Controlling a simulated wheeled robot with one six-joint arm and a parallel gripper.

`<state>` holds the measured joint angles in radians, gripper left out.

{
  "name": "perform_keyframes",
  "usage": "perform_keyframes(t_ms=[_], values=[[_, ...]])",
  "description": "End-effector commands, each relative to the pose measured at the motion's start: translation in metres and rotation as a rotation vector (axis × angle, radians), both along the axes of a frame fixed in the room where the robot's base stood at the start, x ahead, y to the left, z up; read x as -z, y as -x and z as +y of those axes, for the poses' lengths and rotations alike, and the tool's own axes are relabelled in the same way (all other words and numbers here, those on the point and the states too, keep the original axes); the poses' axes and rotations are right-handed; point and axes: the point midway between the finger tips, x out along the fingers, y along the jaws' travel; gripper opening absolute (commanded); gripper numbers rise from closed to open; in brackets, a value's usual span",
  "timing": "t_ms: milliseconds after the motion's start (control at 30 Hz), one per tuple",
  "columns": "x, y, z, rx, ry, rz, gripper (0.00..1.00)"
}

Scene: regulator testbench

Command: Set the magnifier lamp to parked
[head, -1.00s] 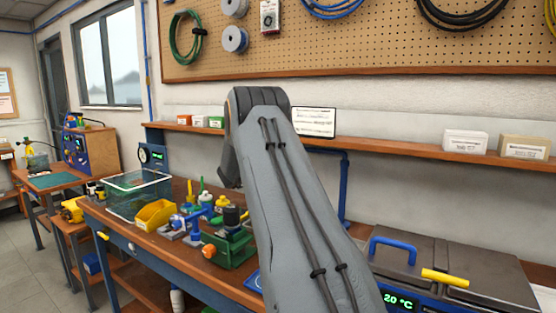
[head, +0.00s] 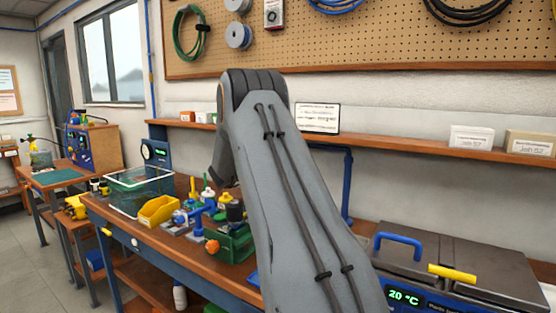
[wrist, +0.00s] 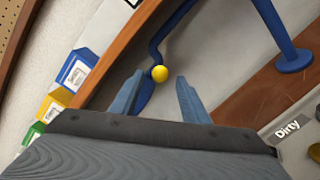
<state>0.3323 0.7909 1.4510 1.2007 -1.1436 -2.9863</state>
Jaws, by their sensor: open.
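The magnifier lamp shows in part as a blue tubular arm (head: 347,185) behind my arm in the head view. In the wrist view its bent blue tube (wrist: 168,32) runs down to a yellow ball knob (wrist: 159,74). A blue post with a round foot (wrist: 293,60) stands to the right there. My gripper (wrist: 160,79) is open. Its two blue-grey fingers appear on either side of the yellow knob, with a gap to each. I cannot tell how far beyond the fingertips the knob lies. My arm hides the gripper and most of the lamp in the head view.
A wooden shelf (head: 400,143) runs along the wall. Small boxes (wrist: 70,72) stand left of the gripper in the wrist view. A lidded bath (head: 460,275) stands right.

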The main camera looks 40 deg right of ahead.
Motion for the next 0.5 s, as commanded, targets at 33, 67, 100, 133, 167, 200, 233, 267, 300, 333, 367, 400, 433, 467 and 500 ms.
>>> perform_keyframes(t_ms=[33, 67, 100, 133, 167, 200, 233, 267, 300, 333, 367, 400, 433, 467, 500], values=[[0.001, 0.001, 0.009, -0.002, -0.002, 0.000, 0.42], [0.001, 0.002, 0.013, -0.002, -0.002, 0.000, 0.42], [0.001, 0.003, 0.018, -0.002, -0.001, -0.001, 0.42], [0.001, 0.004, 0.022, -0.002, -0.001, -0.001, 0.42], [0.001, 0.004, 0.025, -0.003, -0.001, 0.000, 0.42], [0.001, 0.005, 0.028, -0.003, -0.001, 0.000, 0.42], [0.001, 0.005, 0.030, -0.003, -0.001, 0.000, 0.42], [0.001, 0.006, 0.031, -0.003, -0.001, 0.000, 0.42], [0.000, 0.006, 0.033, -0.003, -0.001, 0.000, 0.42], [0.000, 0.006, 0.033, -0.002, 0.000, 0.000, 0.42], [0.000, 0.007, 0.034, -0.002, 0.000, 0.000, 0.42], [0.000, 0.007, 0.034, -0.002, 0.000, 0.000, 0.42], [0.000, 0.007, 0.034, -0.002, 0.000, 0.000, 0.42], [0.000, 0.007, 0.034, -0.002, 0.000, 0.000, 0.42], [0.000, 0.007, 0.034, -0.002, 0.000, 0.000, 0.42]])
